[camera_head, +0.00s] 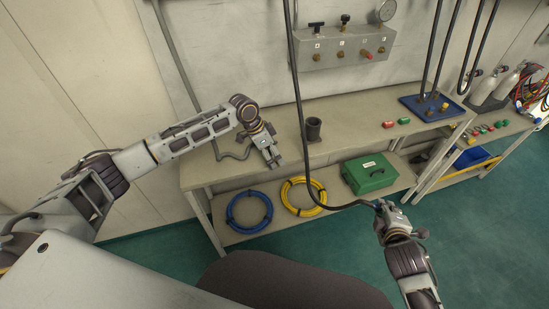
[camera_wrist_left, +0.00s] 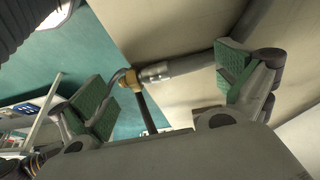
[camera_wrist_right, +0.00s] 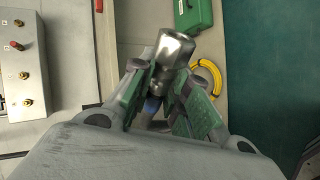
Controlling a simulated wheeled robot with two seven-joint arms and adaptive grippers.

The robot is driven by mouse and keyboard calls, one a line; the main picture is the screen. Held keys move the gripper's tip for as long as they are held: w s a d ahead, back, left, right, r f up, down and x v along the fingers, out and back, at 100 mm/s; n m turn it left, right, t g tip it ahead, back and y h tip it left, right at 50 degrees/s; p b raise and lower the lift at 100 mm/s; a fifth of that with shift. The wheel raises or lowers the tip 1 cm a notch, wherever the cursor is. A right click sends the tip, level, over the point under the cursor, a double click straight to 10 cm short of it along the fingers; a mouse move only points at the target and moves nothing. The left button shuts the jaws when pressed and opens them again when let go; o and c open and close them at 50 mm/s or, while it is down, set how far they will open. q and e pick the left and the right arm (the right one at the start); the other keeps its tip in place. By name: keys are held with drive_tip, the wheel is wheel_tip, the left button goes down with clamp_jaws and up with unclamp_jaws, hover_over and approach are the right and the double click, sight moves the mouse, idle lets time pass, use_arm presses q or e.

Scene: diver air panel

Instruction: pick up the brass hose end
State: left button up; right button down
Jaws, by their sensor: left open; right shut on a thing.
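A brass-coloured hose end (camera_wrist_left: 130,78) shows in the left wrist view, with a grey sleeve behind it. It lies between the spread fingers of my left gripper (camera_wrist_left: 165,85), which is open; I cannot tell whether a pad touches it. In the head view my left gripper (camera_head: 272,158) is over the bench's front left part, where a grey hose (camera_head: 228,154) runs to it. My right gripper (camera_head: 382,208) is shut on a silver metal hose end (camera_wrist_right: 175,48). A black hose (camera_head: 301,120) hangs from above and loops to that gripper, in front of the bench.
The bench (camera_head: 350,142) carries a dark cup (camera_head: 313,129), red and green pieces and a blue tray (camera_head: 420,112). Blue (camera_head: 249,212) and yellow (camera_head: 303,197) coils and a green case (camera_head: 368,174) are on the lower shelf. A valve panel (camera_head: 344,46) is on the wall.

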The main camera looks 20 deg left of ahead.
use_arm(q)
drive_tip(key=shift+c, duration=0.3)
drive_tip(key=c, duration=1)
drive_tip(key=shift+r, duration=0.15)
drive_tip(key=shift+c, duration=0.2)
wheel_tip(320, 180, up, 10)
use_arm(e)
drive_tip(key=shift+r, duration=0.1)
idle(0.4)
